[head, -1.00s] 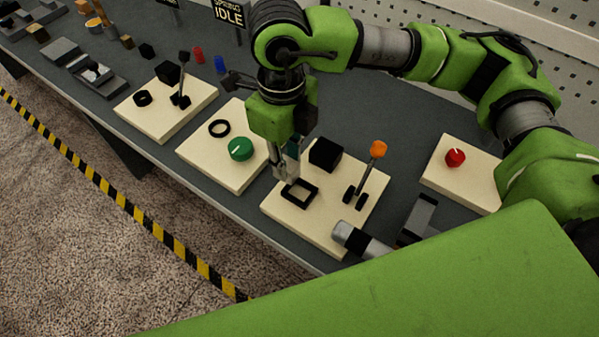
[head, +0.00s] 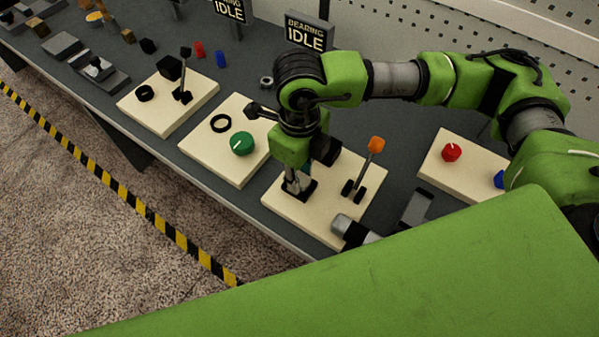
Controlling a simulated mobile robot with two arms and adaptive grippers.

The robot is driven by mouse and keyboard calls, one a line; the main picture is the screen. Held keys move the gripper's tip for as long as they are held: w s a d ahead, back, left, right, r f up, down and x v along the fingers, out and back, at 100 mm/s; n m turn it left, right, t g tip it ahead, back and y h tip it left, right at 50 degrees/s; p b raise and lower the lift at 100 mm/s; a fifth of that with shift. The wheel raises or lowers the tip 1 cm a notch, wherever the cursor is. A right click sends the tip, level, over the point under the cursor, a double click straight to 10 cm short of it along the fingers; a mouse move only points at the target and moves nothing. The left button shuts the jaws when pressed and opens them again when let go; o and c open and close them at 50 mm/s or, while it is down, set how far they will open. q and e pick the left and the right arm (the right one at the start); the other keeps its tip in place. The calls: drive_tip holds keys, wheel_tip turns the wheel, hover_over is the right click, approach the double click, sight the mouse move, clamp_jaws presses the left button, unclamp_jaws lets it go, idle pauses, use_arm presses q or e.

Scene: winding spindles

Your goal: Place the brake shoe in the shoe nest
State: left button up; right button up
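The shoe nest is the small black square frame (head: 311,193) on a cream board (head: 322,221) with an orange-topped lever. My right gripper (head: 297,186) points down into this frame, its silver fingertips at or just inside the rim. The gripper and its wrist cover most of the frame's inside. I cannot make out the brake shoe between or below the fingers, nor whether the fingers are closed on it.
A black block (head: 326,150) and the orange lever (head: 375,147) stand close to the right gripper on the same board. A green knob board (head: 215,160) lies left, a red knob board (head: 440,172) right.

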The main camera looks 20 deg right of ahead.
drive_tip(key=shift+o, duration=0.9)
drive_tip(key=shift+r, duration=0.1)
drive_tip(key=shift+r, duration=0.2)
wheel_tip(320, 180, up, 12)
drive_tip(key=b, duration=0.2)
drive_tip(key=shift+f, duration=0.15)
drive_tip(key=shift+s, duration=0.1)
